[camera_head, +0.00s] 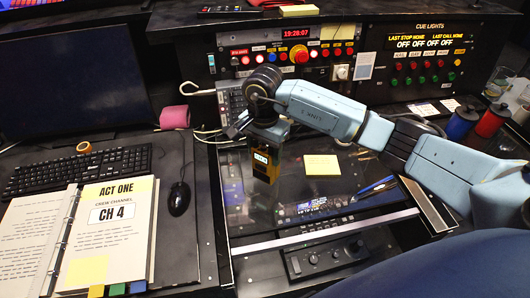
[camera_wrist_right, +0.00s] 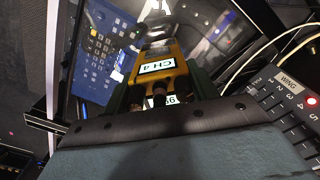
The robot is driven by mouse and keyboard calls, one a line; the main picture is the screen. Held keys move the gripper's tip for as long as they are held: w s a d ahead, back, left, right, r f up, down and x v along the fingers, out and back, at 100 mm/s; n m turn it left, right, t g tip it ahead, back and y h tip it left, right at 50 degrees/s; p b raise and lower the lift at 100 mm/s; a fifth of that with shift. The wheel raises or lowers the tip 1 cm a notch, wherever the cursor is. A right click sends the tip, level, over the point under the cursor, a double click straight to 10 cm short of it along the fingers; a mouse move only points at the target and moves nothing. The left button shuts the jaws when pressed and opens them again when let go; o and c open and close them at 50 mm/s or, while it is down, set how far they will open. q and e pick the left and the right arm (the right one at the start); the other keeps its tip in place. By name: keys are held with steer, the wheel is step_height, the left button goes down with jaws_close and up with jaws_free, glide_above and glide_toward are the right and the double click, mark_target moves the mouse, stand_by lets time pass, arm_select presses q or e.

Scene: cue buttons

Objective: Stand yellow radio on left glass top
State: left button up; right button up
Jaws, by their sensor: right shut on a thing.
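The yellow radio (camera_head: 262,168), with a dark front and a pale label, hangs upright below my right gripper (camera_head: 264,138), over the left part of the dark glass top (camera_head: 285,205). I cannot tell whether its base touches the glass. In the right wrist view the radio (camera_wrist_right: 160,54) shows a "CH 4" label and sits between the two fingers of my right gripper (camera_wrist_right: 160,88), which is shut on it. My left gripper is not in view.
A yellow note (camera_head: 322,165) and pens (camera_head: 376,186) lie on the glass right of the radio. A grey keypad (camera_head: 238,105) stands behind. A mouse (camera_head: 179,198), an open binder (camera_head: 110,228) and a keyboard (camera_head: 78,171) are at left.

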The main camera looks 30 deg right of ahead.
steer(key=shift+f, duration=0.7)
steer(key=shift+f, duration=0.1)
steer(key=o, duration=1.4)
step_height(320, 180, up, 12)
steer(key=shift+r+b, duration=0.15)
steer(key=shift+b, duration=0.5)
